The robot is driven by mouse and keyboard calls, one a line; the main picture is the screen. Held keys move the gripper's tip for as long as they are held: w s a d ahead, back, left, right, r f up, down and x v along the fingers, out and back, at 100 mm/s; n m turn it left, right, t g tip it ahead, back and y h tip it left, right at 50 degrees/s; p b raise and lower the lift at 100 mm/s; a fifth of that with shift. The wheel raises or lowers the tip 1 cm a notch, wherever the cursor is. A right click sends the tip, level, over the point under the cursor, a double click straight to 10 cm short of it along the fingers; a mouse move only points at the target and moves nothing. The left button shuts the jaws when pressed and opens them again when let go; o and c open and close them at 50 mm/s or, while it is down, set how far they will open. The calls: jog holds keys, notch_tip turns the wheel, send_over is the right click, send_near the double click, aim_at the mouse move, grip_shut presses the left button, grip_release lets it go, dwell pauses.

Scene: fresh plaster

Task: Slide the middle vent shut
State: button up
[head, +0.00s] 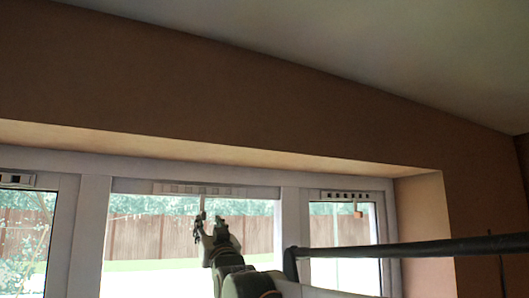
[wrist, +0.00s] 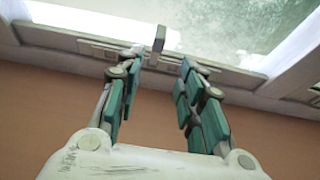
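The middle vent (head: 180,188) is a pale slotted strip on the top rail of the middle window pane. Its slots look light grey in the head view. In the wrist view the vent (wrist: 95,48) runs across behind the fingertips, with a small grey tab (wrist: 158,38) sticking out from it. My gripper (head: 212,232) is raised just below the vent in the head view. In the wrist view my gripper (wrist: 158,64) is open, with its two green-padded fingers apart and nothing between the pads. The tab appears just beyond the gap; I cannot tell whether anything touches it.
The right vent (head: 345,196) shows dark slots, with an orange piece (head: 358,214) hanging below it. The left vent (head: 16,180) is partly cut off. A dark bar (head: 410,248) crosses the lower right. The plaster wall (head: 200,95) above the windows is bare.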

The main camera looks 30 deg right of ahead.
jog(key=shift+s+f, duration=0.25)
jog(key=shift+s, duration=0.25)
jog(key=shift+s, duration=0.1)
jog(key=s+f+g+b, duration=0.5)
jog(key=s+f+b, duration=0.5)
jog(key=f, duration=1.5)
jog(key=s+f+g+b, duration=0.5)
jog(key=s+f+b, duration=0.6)
jog(key=f, duration=1.5)
jog(key=s+f+g+b, duration=0.5)
jog(key=s+f+b, duration=0.6)
jog(key=f, duration=1.5)
jog(key=s, duration=0.4)
jog(key=shift+s, duration=0.25)
